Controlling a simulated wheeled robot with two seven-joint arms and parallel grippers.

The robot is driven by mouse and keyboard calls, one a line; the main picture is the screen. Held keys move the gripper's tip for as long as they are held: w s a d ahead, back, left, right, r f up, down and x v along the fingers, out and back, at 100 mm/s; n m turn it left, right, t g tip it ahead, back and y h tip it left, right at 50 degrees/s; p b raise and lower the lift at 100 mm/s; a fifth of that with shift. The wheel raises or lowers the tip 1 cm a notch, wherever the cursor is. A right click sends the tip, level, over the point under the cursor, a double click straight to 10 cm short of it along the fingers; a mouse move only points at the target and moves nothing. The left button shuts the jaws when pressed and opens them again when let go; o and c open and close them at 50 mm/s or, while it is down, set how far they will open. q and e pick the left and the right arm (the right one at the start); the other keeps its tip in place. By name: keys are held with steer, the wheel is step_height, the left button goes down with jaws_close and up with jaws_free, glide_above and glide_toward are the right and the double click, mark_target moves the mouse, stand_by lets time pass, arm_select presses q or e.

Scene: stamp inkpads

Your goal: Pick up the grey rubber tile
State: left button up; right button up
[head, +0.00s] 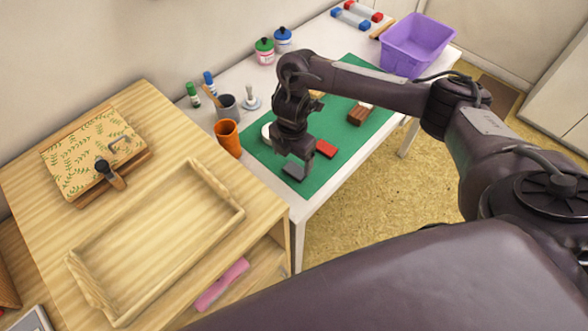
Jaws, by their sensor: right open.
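The grey rubber tile (294,171) appears as a small grey slab near the front edge of the green mat (318,179). My right gripper (293,158) is just above it, pointing down, and partly covers it. The right gripper is open; its fingertips are small and dark, and I cannot tell if they touch the tile. My left gripper is not in view.
A red tile (326,149) lies right of the gripper. A wooden block (359,115) sits farther back on the mat. An orange cup (228,138) and a grey cup (228,106) stand left. A wooden tray (155,245) and purple bin (416,45) flank the area.

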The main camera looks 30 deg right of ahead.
mark_target(294, 170)
steer(key=f, duration=0.1)
steer(key=f+b, duration=0.1)
steer(key=f, duration=0.2)
steer(key=shift+s+d, duration=0.2)
steer(key=shift+s, duration=0.1)
steer(key=shift+f+b, duration=0.3)
steer(key=shift+f, duration=0.05)
steer(key=shift+w+f, duration=0.1)
steer(key=shift+f, duration=0.05)
steer(key=c, duration=1)
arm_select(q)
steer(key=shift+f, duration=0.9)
arm_select(e)
steer(key=shift+c, duration=0.2)
